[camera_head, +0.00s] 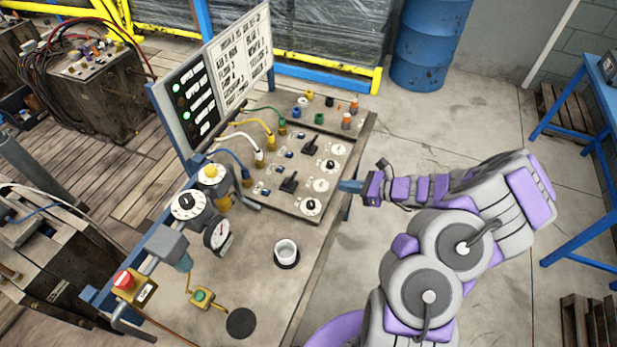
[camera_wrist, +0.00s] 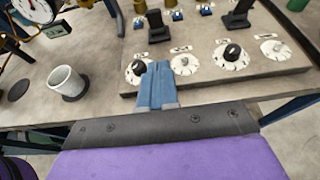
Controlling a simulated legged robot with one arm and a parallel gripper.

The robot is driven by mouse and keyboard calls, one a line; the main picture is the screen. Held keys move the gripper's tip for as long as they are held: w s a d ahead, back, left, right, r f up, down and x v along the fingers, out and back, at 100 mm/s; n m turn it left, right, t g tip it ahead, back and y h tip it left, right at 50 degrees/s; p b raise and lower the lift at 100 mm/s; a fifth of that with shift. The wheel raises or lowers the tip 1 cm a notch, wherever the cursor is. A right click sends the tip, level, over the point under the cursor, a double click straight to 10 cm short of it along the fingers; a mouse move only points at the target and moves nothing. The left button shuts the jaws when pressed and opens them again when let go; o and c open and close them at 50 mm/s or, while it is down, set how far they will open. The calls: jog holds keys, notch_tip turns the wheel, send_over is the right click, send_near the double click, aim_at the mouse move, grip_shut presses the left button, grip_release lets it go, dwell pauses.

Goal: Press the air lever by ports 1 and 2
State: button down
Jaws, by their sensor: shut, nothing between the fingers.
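The panel (camera_head: 275,205) carries two black levers. The nearer lever (camera_head: 289,183) stands by the blue and white hose plugs, and the farther lever (camera_head: 310,146) by the yellow and green ones. In the wrist view the nearer lever (camera_wrist: 157,28) is just beyond my fingertips and the farther lever (camera_wrist: 238,14) is to the right. Port numbers are too small to read. My gripper (camera_head: 346,187) is at the panel's right edge, shut and empty, apart from both levers. In the wrist view its blue fingers (camera_wrist: 157,82) point at the panel, beside a black knob (camera_wrist: 137,70).
A white cup (camera_head: 286,252) stands on the bench in front of the panel. A gauge (camera_head: 217,235), valves and a red button (camera_head: 124,280) are at the left. A sign board (camera_head: 215,80) stands behind.

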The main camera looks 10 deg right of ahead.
jog(key=shift+a, duration=0.1)
jog(key=b, duration=0.2)
send_near(291, 179)
jog(key=f, duration=0.1)
jog(key=w+f, duration=0.1)
jog(key=f, duration=0.1)
jog(key=w+f, duration=0.1)
jog(key=shift+f, duration=0.15)
jog(key=shift+w+a+r+b, duration=0.35)
jog(key=shift+w+a+r, duration=0.15)
jog(key=shift+w+a, duration=0.25)
jog(key=shift+w+a+r, duration=0.3)
jog(key=shift+w+a, duration=0.1)
jog(key=shift+a, duration=0.2)
jog(key=shift+r, duration=0.2)
jog(key=shift+w+a+r+p, duration=0.1)
jog(key=shift+p, duration=0.25)
jog(key=shift+h, duration=0.3)
